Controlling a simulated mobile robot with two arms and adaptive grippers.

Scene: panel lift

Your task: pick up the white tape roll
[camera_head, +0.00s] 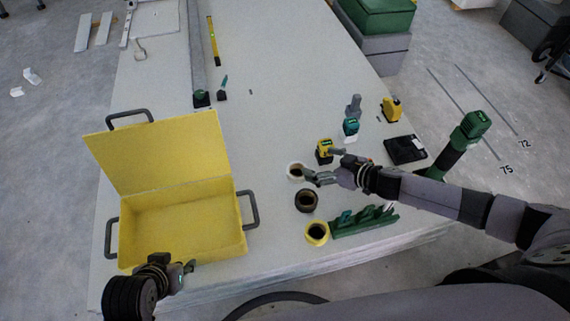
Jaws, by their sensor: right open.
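The white tape roll (294,170) lies on the light table right of the yellow case. My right gripper (309,177) is open at the roll's right side, with its fingertips close to the rim. I cannot tell whether a finger touches the roll or reaches into its hole. My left gripper (190,273) is at the front of the yellow case, low in the picture. It is small and dark, and its jaw gap does not show clearly.
The open, empty yellow case (180,188) fills the table's left part. A black tape roll (307,210), a yellow tape roll (327,235) and a green rack (366,229) are nearer the front. A yellow-black tool (325,144) stands just behind my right gripper.

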